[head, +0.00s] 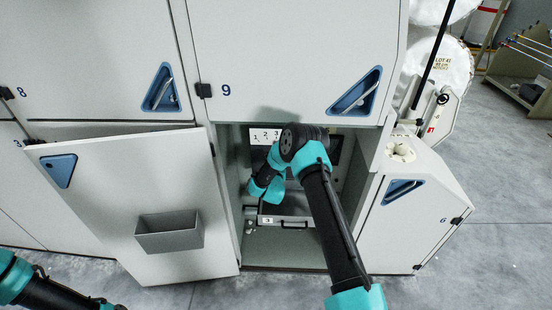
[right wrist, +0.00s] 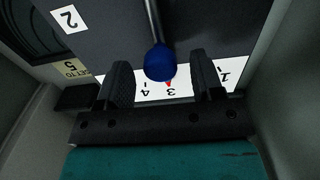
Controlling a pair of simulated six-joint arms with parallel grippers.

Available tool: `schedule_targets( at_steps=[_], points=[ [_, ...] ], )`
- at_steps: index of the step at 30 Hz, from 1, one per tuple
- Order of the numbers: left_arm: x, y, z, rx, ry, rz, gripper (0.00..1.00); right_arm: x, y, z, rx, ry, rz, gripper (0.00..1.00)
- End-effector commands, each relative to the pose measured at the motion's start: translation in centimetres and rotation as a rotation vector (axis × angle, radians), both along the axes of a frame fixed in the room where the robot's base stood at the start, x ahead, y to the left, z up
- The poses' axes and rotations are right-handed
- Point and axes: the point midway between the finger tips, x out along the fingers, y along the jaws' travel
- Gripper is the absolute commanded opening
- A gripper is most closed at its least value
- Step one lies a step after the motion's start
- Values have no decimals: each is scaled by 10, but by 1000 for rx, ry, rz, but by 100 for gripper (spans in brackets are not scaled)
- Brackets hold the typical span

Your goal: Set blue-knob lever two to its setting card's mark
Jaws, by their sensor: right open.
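In the right wrist view the blue knob (right wrist: 160,64) sits at the end of a thin grey lever rod (right wrist: 153,22). My right gripper (right wrist: 162,68) is open, one finger on each side of the knob, with gaps showing. Beyond the knob a white scale (right wrist: 150,91) shows upside-down 4, 3 and 1; a small red pointer lies close to 3. A white plate with a 2 (right wrist: 67,18) is at upper left. A card (right wrist: 76,69) below it seems to read "set to 5". In the head view my right arm hides the knob.
In the head view my right arm reaches into an open cabinet bay (head: 290,255) under door 9 (head: 285,60). An open door with a grey bin (head: 168,231) stands left; door 6 (head: 420,215) stands right. A drawer marked 3 (head: 290,222) sits low inside.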

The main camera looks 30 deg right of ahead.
Motion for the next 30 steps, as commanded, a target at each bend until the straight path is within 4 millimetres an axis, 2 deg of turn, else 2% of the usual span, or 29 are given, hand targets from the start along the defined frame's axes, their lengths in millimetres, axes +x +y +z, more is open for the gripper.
schedule_targets(
  at_steps=[3,9,20,30],
  points=[
    [0,0,0,0,0,0,69,15,-10,1,-1,-3,-1,61],
    [0,0,0,0,0,0,69,29,-19,0,-1,-1,0,61],
    [0,0,0,0,0,0,69,32,-21,0,0,0,0,61],
    [0,0,0,0,0,0,69,32,-21,0,-1,-1,0,28]
  ],
)
